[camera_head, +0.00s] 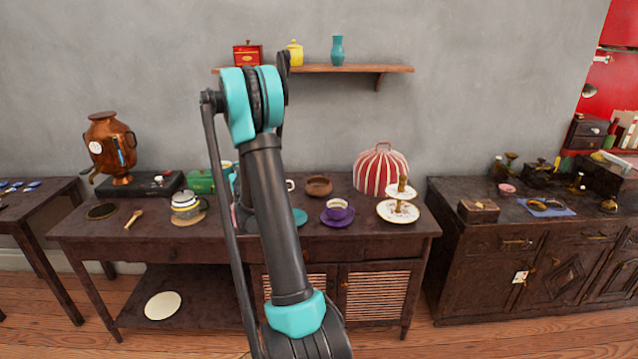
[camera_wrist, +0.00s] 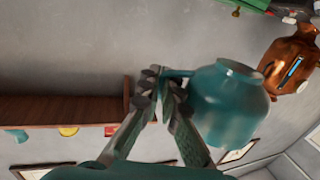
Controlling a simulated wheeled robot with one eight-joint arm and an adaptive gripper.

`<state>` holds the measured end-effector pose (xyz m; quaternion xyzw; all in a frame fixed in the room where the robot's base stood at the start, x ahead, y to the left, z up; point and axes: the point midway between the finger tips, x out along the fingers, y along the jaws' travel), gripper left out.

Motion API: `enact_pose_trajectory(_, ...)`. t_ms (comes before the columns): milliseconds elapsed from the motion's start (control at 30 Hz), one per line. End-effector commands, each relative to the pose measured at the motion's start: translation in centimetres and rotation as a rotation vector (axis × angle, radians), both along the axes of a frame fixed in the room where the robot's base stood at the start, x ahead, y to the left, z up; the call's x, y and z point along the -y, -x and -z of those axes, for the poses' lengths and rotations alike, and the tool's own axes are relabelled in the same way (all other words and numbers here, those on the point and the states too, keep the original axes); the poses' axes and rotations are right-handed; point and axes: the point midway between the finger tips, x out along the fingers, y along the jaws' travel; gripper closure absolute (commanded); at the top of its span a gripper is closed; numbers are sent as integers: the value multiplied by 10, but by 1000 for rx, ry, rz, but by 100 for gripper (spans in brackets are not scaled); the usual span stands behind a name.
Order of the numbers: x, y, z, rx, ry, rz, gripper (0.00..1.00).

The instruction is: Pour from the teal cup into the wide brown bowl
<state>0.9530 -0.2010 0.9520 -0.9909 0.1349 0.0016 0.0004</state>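The teal cup (camera_wrist: 232,105) is at the right of the wrist view, with its foot ring toward the top of the picture. That view is upside down, with shelf pots hanging downward, so the cup looks roughly upright. My gripper (camera_wrist: 163,84) is shut on the cup's handle. The cup's inside is hidden. The wide brown bowl (camera_head: 319,186) stands on the middle table in the head view, just right of my arm.
A purple cup (camera_head: 337,210) on a saucer, a tiered stand (camera_head: 401,205) and a striped cover (camera_head: 380,171) are right of the bowl. A teal saucer (camera_head: 300,217) is partly behind my arm. A glass teapot (camera_head: 186,204) and a copper samovar (camera_head: 110,146) are left.

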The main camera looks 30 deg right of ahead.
Motion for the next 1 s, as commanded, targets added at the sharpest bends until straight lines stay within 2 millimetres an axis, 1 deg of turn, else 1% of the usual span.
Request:
enact_pose_trajectory(33, 19, 1, -2, 0, 0, 30, 100)
enact_pose_trajectory(67, 29, 2, -2, 0, -1, 47, 100)
enact_pose_trajectory(100, 43, 4, -4, 0, -1, 71, 100)
enact_pose_trajectory(267, 97, 11, -9, -1, -2, 160, 100)
enact_pose_trajectory(400, 143, 21, -14, -1, -1, 236, 100)
enact_pose_trajectory(467, 163, 26, -16, -1, -1, 270, 100)
enact_pose_trajectory(600, 209, 41, -21, -1, -2, 347, 100)
enact_pose_trajectory(767, 260, 61, -27, 0, -2, 434, 100)
enact_pose_trajectory(1000, 332, 97, -36, 1, -1, 564, 100)
